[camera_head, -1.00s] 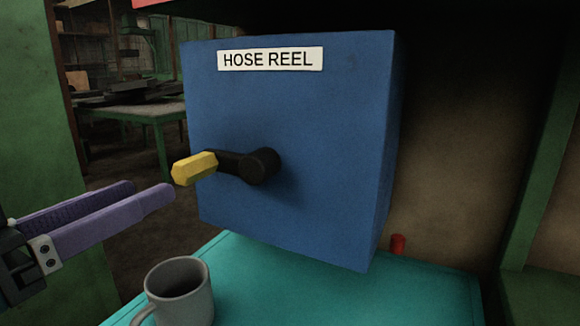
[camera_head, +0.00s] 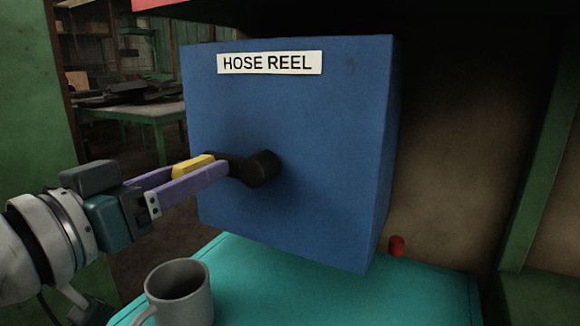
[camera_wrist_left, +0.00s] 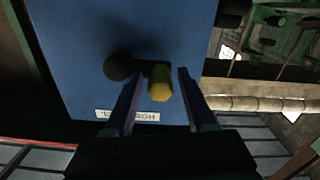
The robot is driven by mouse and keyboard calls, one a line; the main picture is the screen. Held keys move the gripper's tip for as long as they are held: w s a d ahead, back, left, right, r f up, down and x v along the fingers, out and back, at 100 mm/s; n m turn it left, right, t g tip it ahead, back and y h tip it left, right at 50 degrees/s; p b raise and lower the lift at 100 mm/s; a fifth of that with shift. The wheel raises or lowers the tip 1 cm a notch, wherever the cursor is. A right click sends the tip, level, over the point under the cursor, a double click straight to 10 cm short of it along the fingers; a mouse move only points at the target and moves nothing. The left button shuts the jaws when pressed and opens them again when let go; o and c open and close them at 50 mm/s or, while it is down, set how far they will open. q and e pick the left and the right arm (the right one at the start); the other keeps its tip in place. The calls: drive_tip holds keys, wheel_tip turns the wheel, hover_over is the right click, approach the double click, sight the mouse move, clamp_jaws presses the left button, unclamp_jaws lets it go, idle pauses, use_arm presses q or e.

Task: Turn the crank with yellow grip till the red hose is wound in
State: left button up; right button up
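A blue box (camera_head: 285,120) labelled HOSE REEL stands on a teal surface. Its black crank arm (camera_head: 233,167) reaches left from a round black hub (camera_head: 263,169). The yellow grip (camera_head: 192,163) is at the crank's left end. My left gripper (camera_head: 205,167) has its purple fingers on either side of the grip. In the left wrist view the grip (camera_wrist_left: 159,83) lies between the fingers, with a gap visible on both sides. A short red piece (camera_head: 397,245), probably the hose end, shows at the box's lower right. My right gripper is not in view.
A grey mug (camera_head: 178,292) stands on the teal surface (camera_head: 300,290) below my left gripper. Green posts flank the box at left and right. A green table (camera_head: 140,110) stands in the background.

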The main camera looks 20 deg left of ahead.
use_arm(q)
clamp_jaws()
idle(1.1)
